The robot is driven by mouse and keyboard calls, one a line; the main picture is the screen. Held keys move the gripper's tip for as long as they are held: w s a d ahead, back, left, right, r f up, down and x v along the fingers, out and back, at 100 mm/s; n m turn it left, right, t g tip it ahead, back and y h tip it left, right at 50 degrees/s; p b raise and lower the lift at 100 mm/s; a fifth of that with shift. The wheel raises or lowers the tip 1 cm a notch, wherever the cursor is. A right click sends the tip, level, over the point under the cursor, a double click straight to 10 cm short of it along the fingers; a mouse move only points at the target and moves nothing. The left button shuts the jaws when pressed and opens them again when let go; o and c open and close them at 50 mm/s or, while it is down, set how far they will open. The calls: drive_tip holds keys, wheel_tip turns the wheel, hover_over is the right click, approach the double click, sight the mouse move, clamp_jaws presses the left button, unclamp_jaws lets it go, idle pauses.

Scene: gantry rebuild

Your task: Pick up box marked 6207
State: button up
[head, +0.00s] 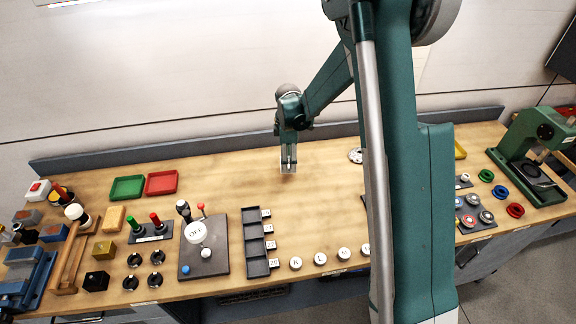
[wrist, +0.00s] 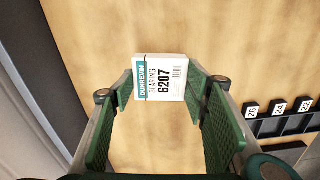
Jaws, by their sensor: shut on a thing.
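The box marked 6207 (wrist: 160,78) is a small white carton with a teal side band reading DUNREVIN and BEARING. In the wrist view it sits between the fingertips of my gripper (wrist: 162,88), which is shut on it. In the head view my gripper (head: 288,163) points down over the middle of the wooden bench, towards its back. The box is small and hard to make out there. I cannot tell from these frames whether it touches the bench top.
A black tray (head: 249,240) with numbered compartments stands in front of my gripper. Green (head: 127,188) and red (head: 162,183) trays lie to the left. A low back rail (head: 200,151) runs behind. White lettered knobs (head: 296,263) line the front edge. The bench around my gripper is clear.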

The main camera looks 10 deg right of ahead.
drive_tip(key=shift+r, duration=3)
